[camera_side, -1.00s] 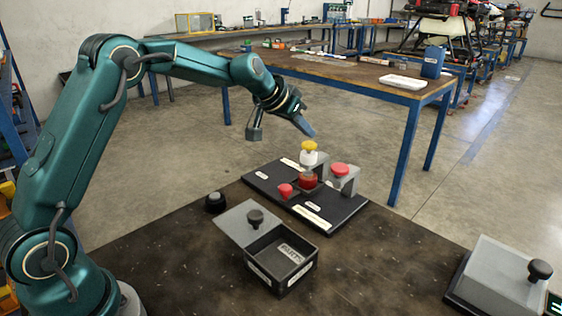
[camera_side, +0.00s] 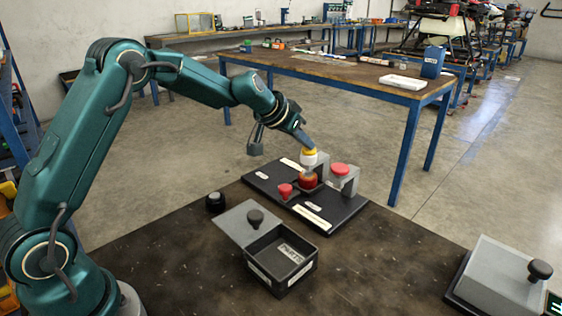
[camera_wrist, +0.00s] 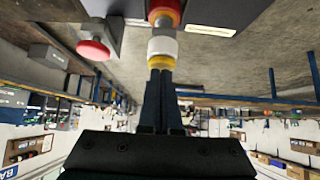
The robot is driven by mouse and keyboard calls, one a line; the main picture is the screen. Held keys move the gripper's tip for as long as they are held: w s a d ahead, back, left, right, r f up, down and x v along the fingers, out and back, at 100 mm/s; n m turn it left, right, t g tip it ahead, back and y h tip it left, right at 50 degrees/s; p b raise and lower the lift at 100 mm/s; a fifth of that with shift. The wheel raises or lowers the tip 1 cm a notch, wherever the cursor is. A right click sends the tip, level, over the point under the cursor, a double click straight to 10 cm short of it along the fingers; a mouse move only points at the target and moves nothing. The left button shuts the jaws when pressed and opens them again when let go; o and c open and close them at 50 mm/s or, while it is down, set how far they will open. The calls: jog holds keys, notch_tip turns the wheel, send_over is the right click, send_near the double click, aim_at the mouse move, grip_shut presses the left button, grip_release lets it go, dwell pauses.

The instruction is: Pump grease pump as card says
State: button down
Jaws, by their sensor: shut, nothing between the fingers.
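The grease pump stands on a black board (camera_side: 335,214). It has a yellow cap (camera_side: 309,151), a white collar (camera_side: 309,161) and an orange-red body (camera_side: 307,180). My gripper (camera_side: 312,146) is shut and empty, its fingertips at the yellow cap from above and appearing to touch it. In the wrist view my closed fingers (camera_wrist: 160,75) meet the yellow cap (camera_wrist: 161,62), with the white collar (camera_wrist: 163,45) beyond. Pale label strips lie on the board, their text too small to read. I cannot make out which one is the card.
An open parts box (camera_side: 282,270), a black knob (camera_side: 215,202) and a grey box (camera_side: 497,278) stand on the dark table.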

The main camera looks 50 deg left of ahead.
aim_at(304, 151)
jog(key=shift+s+f, duration=0.1)
jog(key=shift+f, duration=0.05)
jog(key=shift+r, duration=0.5)
notch_tip(304, 151, up, 3)
jog(key=shift+r, duration=0.2)
jog(key=v, duration=0.9)
jog(key=shift+s+r, duration=0.25)
jog(key=shift+r, duration=0.05)
jog(key=shift+r, duration=0.8)
